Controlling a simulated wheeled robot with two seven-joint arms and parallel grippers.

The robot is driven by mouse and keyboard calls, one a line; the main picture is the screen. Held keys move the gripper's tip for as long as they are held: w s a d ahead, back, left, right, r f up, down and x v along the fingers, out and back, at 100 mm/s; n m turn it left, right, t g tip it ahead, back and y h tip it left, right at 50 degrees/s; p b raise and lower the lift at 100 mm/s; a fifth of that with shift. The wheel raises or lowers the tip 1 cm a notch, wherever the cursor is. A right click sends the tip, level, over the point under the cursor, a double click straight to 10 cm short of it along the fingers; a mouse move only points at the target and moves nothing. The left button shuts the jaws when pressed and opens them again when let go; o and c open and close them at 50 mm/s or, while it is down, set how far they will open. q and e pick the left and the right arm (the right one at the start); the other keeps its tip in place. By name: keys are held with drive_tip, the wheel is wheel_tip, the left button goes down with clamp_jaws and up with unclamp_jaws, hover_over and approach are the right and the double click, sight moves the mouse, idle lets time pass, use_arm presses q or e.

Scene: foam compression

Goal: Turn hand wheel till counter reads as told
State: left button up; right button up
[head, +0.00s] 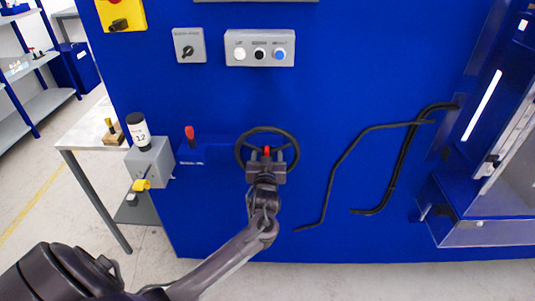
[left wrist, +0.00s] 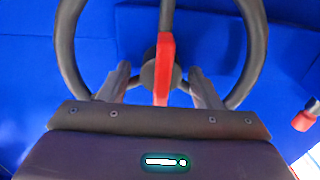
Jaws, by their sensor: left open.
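The black hand wheel (head: 241,142) is on the blue machine front, with a red part (left wrist: 164,62) at its hub. My left gripper (head: 267,158) is at the wheel's lower middle. In the left wrist view the gripper (left wrist: 160,85) has its two fingers apart, one on each side of the red part and hub. I cannot tell whether the fingers touch the wheel. A grey box with a dark-topped white cylinder (head: 139,135) marked with what looks like "1.2" stands left of the wheel. My right gripper is not in view.
A red-knobbed lever (head: 189,133) stands left of the wheel. A button panel (head: 260,47) and a rotary switch (head: 189,45) are above. Black hoses (head: 342,160) hang to the right. A table (head: 92,132) stands at left.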

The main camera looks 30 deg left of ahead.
use_arm(q)
drive_tip(key=shift+c, duration=0.5)
clamp_jaws()
drive_tip(key=shift+f, duration=0.1)
